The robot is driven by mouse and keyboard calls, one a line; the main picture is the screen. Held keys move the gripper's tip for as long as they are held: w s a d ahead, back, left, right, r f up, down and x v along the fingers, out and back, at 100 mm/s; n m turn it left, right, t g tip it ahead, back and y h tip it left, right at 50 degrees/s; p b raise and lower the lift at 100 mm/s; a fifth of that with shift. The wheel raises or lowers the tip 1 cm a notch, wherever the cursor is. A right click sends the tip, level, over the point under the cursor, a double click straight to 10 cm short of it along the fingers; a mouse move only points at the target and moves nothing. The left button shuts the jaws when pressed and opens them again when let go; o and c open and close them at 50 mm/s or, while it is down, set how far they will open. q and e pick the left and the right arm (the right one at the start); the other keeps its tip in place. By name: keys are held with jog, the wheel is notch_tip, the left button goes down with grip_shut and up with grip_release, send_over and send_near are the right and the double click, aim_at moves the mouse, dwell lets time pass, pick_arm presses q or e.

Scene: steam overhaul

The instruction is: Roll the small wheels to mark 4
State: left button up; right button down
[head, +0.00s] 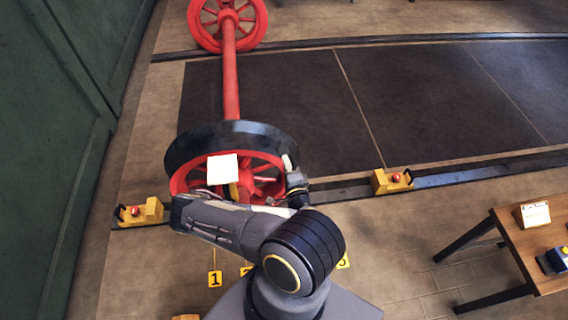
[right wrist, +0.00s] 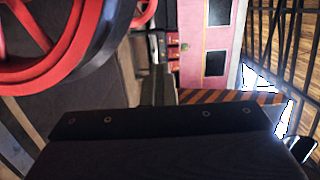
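The small wheels are a wheelset of two red spoked wheels joined by a red axle (head: 231,85). The near wheel (head: 180,180), with a dark rim and a white card (head: 222,168) in front, stands at the near rail. The far wheel (head: 210,40) stands at the far rail. In the right wrist view, a red wheel (right wrist: 75,55) fills the upper left. My right gripper (head: 292,175) is at the right side of the near wheel's rim; its finger gap is unclear. Yellow tag 1 (head: 215,279) is on the floor; other tags are partly hidden by my arm. My left gripper is out of view.
Dark panels (head: 430,100) lie between the rails. A wooden table (head: 515,240) stands at right. A green wall (head: 50,130) bounds the left.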

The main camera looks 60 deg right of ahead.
jog(key=s+d, duration=0.5)
jog(key=s, duration=0.1)
jog(key=shift+s+d, duration=0.15)
jog(key=shift+d, duration=0.05)
dwell(1.9)
jog(key=shift+s, duration=0.1)
jog(key=shift+s+d, duration=1.65)
jog(key=shift+s, duration=0.2)
dwell(1.2)
jog(key=c, duration=1.7)
grip_release()
jog(key=shift+s, duration=0.1)
